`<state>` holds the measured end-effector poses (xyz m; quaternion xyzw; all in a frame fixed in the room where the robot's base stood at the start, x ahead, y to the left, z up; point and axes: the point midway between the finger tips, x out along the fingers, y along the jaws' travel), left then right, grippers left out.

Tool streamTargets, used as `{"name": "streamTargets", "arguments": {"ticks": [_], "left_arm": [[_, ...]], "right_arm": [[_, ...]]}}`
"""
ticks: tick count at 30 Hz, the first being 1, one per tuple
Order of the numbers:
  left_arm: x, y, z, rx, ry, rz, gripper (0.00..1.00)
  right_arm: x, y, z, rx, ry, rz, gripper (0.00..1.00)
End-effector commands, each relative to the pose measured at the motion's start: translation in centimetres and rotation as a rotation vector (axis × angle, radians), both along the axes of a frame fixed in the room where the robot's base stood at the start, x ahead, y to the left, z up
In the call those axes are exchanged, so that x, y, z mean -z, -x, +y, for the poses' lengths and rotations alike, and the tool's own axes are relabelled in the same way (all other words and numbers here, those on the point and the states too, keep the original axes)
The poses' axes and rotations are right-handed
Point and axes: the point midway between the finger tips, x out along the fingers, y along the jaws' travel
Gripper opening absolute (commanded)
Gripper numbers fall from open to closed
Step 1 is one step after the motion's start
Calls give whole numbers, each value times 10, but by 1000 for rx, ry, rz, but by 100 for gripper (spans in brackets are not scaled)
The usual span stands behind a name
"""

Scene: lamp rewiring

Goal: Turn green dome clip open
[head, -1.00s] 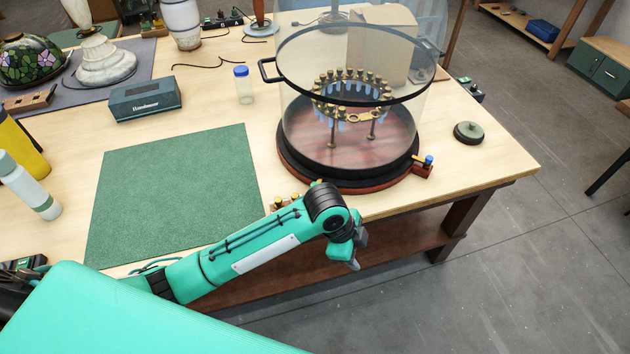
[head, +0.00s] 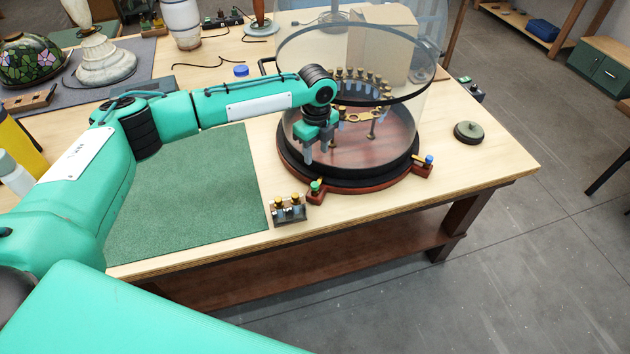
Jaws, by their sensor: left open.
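The green dome clip (head: 316,188) sits on a small red-brown block at the front left of the round dark base (head: 350,183). A brass piece shows beside its green knob; I cannot tell its exact turn. The clear glass dome (head: 405,125) with a black ring stands on the base. My left gripper (head: 320,152) is open and empty, pointing down above and behind the green clip in the picture, in front of the dome's left side. It is apart from the clip and hides part of the dome. My right gripper is not in view.
A blue clip (head: 429,161) sits at the base's right front. A small block with brass-topped pieces (head: 289,209) stands by the table's front edge. The green mat (head: 190,200) is clear. A dark round lid (head: 468,132) lies at right.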

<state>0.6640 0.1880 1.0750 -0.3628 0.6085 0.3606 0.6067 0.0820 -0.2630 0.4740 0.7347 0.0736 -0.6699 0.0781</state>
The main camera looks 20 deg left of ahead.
Motion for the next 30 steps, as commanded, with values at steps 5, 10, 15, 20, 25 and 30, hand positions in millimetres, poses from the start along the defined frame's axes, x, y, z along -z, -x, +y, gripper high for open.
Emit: {"name": "streamTargets", "arguments": {"ticks": [5,10,15,20,25,30], "left_arm": [[2,-4,5,0,-5,3,44],[27,-3,5,1,-5,4,44],[64,-3,4,0,-5,4,44],[97,-3,4,-1,-5,3,44],[121,-3,4,0,-4,1,44],[132,-4,4,0,-3,-1,44]], "right_arm": [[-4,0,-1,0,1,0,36],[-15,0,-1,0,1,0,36],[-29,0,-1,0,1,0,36],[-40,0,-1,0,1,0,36],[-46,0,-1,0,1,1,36],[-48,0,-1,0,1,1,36]]}}
